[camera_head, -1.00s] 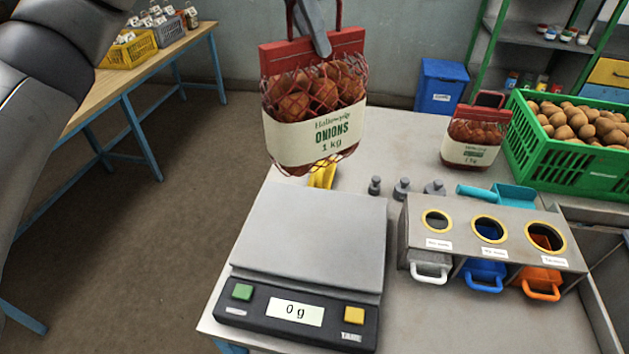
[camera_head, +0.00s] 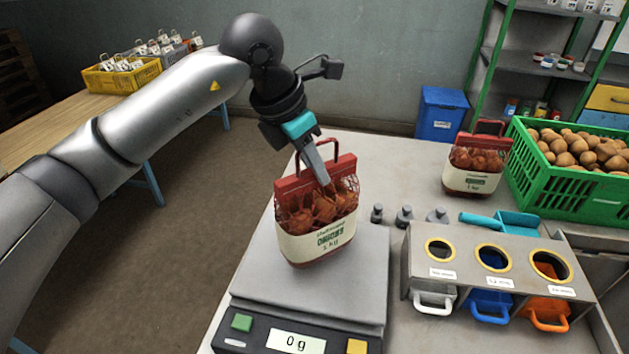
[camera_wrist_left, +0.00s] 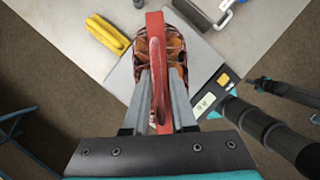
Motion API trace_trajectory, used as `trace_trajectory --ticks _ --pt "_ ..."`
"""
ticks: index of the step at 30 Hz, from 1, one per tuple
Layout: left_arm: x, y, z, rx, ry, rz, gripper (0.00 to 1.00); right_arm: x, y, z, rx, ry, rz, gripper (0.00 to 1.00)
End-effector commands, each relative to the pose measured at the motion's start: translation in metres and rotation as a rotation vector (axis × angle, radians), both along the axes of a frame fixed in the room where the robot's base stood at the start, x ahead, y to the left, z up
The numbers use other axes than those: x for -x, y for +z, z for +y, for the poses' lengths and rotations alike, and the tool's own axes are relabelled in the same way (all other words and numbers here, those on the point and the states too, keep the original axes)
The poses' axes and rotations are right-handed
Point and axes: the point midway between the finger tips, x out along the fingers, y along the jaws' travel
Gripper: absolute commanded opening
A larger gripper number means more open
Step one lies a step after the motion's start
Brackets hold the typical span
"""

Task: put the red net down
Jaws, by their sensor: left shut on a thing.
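The red net (camera_head: 318,238) of onions, with a cream label band, is upright and slightly tilted over the scale plate (camera_head: 262,272). Any gap beneath it is hard to judge; the scale display (camera_head: 296,343) reads 0 g. My left gripper (camera_head: 322,178) is shut on the net's red top. In the left wrist view the red handle (camera_wrist_left: 157,75) stands between the fingers (camera_wrist_left: 160,100). A second red net (camera_head: 474,165) stands at the back of the table. A dark arm part of mine shows at right in the wrist view; its fingers cannot be made out.
A teal scoop (camera_head: 512,222) lies behind the box. A green crate (camera_head: 548,178) of potatoes is at right. Yellow objects (camera_wrist_left: 107,35) lie beside the scale.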

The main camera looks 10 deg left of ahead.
Motion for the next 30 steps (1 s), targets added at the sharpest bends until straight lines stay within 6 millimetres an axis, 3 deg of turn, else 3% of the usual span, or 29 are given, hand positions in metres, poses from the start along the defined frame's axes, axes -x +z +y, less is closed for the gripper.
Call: trace_trajectory --ticks 7,18,19,27,30 --pt "0.0 -0.03 0.0 0.003 -0.001 -0.003 0.0 0.0 0.001 0.0 0.001 0.0 -0.001 0.0" --pt "-0.001 -0.034 0.0 0.004 0.0 -0.006 0.0 -0.001 -0.002 0.0 0.001 0.0 -0.001 0.0" --pt "0.0 -0.037 0.0 0.0 0.0 0.001 0.26 -0.001 -0.002 0.0 0.001 0.0 -0.001 0.0" --pt "0.0 -0.036 0.0 0.0 0.0 0.001 0.55 -0.001 -0.001 -0.001 0.001 0.0 -0.001 0.0" --pt "0.0 -0.036 0.0 0.0 0.0 0.001 0.55 -0.001 -0.001 -0.001 0.001 0.0 -0.001 0.0"
